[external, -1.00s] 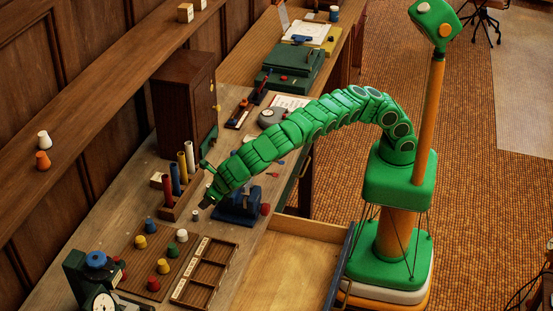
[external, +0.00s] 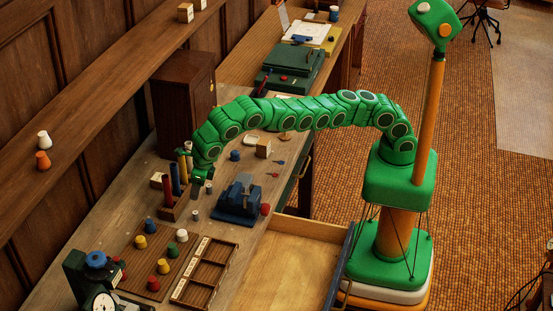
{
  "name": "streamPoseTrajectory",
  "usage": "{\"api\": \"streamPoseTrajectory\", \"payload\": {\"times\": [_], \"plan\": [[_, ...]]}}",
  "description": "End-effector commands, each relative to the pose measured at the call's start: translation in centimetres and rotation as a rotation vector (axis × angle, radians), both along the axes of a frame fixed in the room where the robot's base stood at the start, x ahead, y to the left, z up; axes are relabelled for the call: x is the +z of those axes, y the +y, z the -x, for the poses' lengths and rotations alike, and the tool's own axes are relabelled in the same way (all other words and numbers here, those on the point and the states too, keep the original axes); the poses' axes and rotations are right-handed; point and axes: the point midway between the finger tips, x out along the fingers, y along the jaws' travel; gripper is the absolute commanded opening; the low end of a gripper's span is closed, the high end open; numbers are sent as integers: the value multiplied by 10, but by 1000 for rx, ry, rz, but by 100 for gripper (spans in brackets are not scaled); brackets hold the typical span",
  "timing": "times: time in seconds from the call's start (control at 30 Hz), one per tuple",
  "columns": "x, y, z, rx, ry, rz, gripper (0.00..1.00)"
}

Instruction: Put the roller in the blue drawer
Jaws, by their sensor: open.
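The blue drawer has a blue front (external: 338,277) and a bare, pale wooden inside (external: 285,275). It stands pulled out at the bench's front, and nothing shows in its visible part. My gripper (external: 203,181) is open and points down over the bench, just right of a wooden rack (external: 170,213). The rack holds upright cylinders, including a red one (external: 168,190) and a blue one (external: 175,179); the rear ones are partly hidden by my arm. I cannot tell for sure which thing is the roller. A small grey cylinder (external: 195,215) stands below my gripper.
A blue vise-like block (external: 239,198) stands right of my gripper. A board with coloured pegs (external: 153,262) and a sectioned wooden tray (external: 205,272) lie in front. A dark cabinet (external: 182,100) stands behind the rack.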

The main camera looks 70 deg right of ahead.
Motion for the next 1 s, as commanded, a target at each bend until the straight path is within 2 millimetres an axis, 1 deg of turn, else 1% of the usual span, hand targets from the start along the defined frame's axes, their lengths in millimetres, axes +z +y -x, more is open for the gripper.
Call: {"api": "streamPoseTrajectory", "payload": {"times": [0.37,0.6,0.73,0.87,1.0], "plan": [[-22,0,1,0,0,3,53],[-43,0,1,0,-1,3,53],[-48,0,1,0,0,3,53],[-56,1,-1,0,0,3,53],[-69,2,-4,1,0,1,53]]}}
